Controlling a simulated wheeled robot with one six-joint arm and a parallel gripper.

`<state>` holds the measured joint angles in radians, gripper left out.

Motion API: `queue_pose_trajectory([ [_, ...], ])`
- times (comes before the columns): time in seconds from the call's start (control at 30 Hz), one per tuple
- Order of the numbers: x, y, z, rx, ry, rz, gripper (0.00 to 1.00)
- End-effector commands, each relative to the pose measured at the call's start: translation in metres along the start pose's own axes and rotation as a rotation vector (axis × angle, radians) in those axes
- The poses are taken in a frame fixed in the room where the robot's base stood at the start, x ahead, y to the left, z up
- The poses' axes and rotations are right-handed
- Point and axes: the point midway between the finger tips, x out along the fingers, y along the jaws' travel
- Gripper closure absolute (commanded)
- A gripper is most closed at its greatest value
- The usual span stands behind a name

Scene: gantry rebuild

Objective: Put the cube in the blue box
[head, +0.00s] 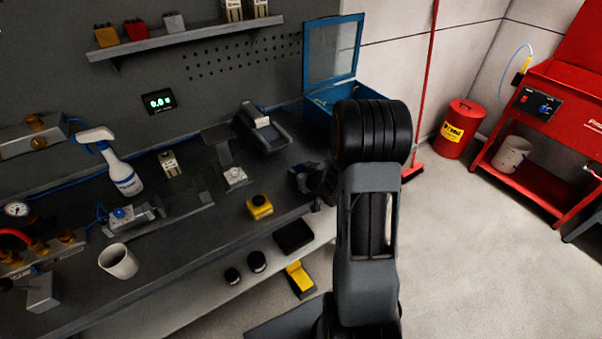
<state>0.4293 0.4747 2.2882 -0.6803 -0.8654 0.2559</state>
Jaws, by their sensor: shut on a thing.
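My gripper (308,183) is a dark shape over the bench edge, left of my arm and partly hidden by it. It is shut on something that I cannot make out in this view. The blue box (320,117) stands at the far right end of the bench, behind my gripper. Its lid (333,52) with a clear pane is raised. My arm covers the box's right part, and little of its inside shows. I cannot pick out the cube with certainty.
On the bench are a grey tray (270,138) with a white piece, a yellow button box (260,211), a spray bottle (122,176) and a white cup (118,266). A shelf (190,38) hangs above. A red bin (460,132) stands on the open floor at right.

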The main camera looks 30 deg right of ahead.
Motion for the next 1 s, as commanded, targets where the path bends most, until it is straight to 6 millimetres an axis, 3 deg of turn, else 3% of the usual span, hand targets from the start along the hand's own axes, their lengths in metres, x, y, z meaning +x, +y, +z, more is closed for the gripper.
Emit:
queue_pose_trajectory([
  [0.53,0.0039,0.0004,0.0094,-0.002,0.003,0.001,0.78],
  [0.57,0.0032,0.0003,0.0083,-0.001,0.001,0.001,0.44],
  [0.8,0.0030,0.0002,0.0080,-0.001,0.001,0.001,0.21],
  [1.0,0.0030,0.0002,0.0078,-0.001,0.001,0.001,0.21],
])
